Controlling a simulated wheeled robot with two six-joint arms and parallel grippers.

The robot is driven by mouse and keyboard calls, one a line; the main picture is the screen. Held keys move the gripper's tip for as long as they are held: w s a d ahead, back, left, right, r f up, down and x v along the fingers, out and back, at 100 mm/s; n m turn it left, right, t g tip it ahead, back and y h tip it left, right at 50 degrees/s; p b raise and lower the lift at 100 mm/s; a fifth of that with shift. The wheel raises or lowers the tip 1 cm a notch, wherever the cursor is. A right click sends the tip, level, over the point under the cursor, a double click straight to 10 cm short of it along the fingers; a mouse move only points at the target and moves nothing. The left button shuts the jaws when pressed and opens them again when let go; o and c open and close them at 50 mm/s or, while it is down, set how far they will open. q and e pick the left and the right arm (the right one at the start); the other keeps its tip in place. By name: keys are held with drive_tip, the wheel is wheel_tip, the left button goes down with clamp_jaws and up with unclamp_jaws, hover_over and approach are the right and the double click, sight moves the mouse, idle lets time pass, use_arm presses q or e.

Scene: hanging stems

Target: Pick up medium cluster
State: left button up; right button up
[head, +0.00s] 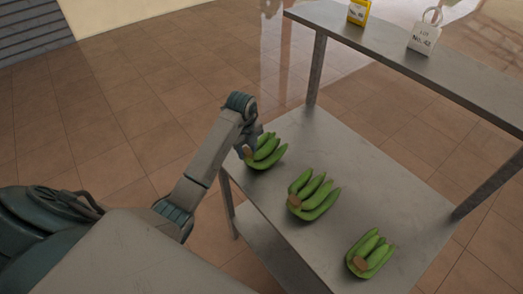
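Three green banana clusters lie on a grey metal table: one at the far left end (266,152), one in the middle (315,196) and one at the near right (371,254). The middle one looks the largest; I cannot tell for sure which of the other two is the medium cluster. My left gripper (248,150) points down at the left side of the far-left cluster, close to its brown stem end, and partly covers it. Its fingers are small and overlap the cluster, so their opening and any contact are unclear. My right gripper is out of view.
The table (345,160) has bare room between and behind the clusters. A raised metal shelf (400,60) runs along its far side, carrying a yellow tag (357,12) and a white lot tag (423,39). Open tiled floor (140,90) lies to the left.

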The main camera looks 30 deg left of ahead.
use_arm(q)
drive_tip(key=shift+f, duration=0.25)
drive_tip(key=c, duration=0.6)
clamp_jaws()
drive_tip(key=shift+r, duration=0.15)
